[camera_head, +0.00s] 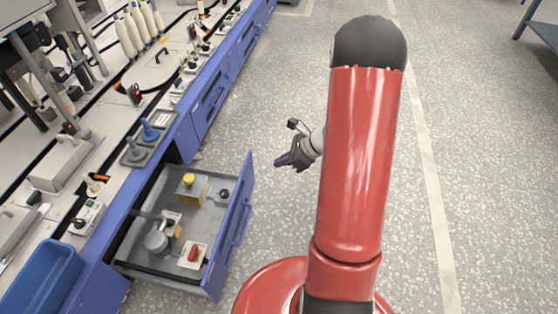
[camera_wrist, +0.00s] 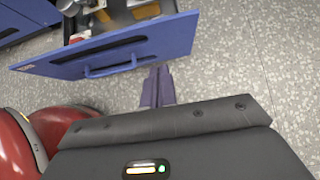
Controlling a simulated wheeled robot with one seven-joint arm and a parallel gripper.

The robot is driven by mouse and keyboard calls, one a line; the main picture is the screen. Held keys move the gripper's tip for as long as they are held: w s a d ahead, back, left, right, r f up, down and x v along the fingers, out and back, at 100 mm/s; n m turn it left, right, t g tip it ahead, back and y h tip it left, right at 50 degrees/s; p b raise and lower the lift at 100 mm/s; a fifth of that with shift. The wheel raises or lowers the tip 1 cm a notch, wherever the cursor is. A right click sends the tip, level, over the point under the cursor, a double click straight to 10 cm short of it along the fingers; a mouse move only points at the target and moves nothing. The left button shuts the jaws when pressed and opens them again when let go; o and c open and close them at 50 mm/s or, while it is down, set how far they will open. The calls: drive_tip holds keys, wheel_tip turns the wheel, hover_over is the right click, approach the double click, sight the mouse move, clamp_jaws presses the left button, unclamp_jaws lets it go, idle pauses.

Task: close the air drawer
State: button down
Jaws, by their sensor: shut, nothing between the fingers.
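The air drawer (camera_head: 238,226) stands pulled out from the blue bench, with a blue front and a long handle on its outer face. Inside its grey tray lie a yellow-topped block (camera_head: 190,187), a red-topped part (camera_head: 193,254) and a round metal part (camera_head: 156,242). In the wrist view the drawer front (camera_wrist: 110,48) spans the upper left, with its handle (camera_wrist: 110,68) facing me. My gripper (camera_head: 281,161) is shut and empty, out over the floor to the right of the drawer front. It also shows in the wrist view (camera_wrist: 158,72), its tips just below the front's lower edge; I cannot tell whether they touch.
The bench top carries a grey holder with blue pegs (camera_head: 149,132), a blue bin (camera_head: 42,276) and several small tools. Another closed blue drawer (camera_head: 210,100) lies farther along the bench.

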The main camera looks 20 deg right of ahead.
sight(245, 171)
drive_tip(key=x, duration=0.3)
drive_tip(key=r+b+x, duration=0.1)
drive_tip(key=x, duration=0.2)
drive_tip(key=w+a+x, duration=0.1)
drive_tip(key=x, duration=0.2)
drive_tip(key=shift+a+r, duration=0.15)
drive_tip(key=shift+r, duration=0.05)
drive_tip(key=shift+w+a, duration=0.3)
drive_tip(key=shift+a, duration=0.15)
drive_tip(key=w+a, duration=0.7)
drive_tip(key=a, duration=0.3)
drive_tip(key=w+a+p, duration=0.1)
drive_tip(key=w+a, duration=0.7)
drive_tip(key=a, duration=0.3)
drive_tip(key=shift+d, duration=0.1)
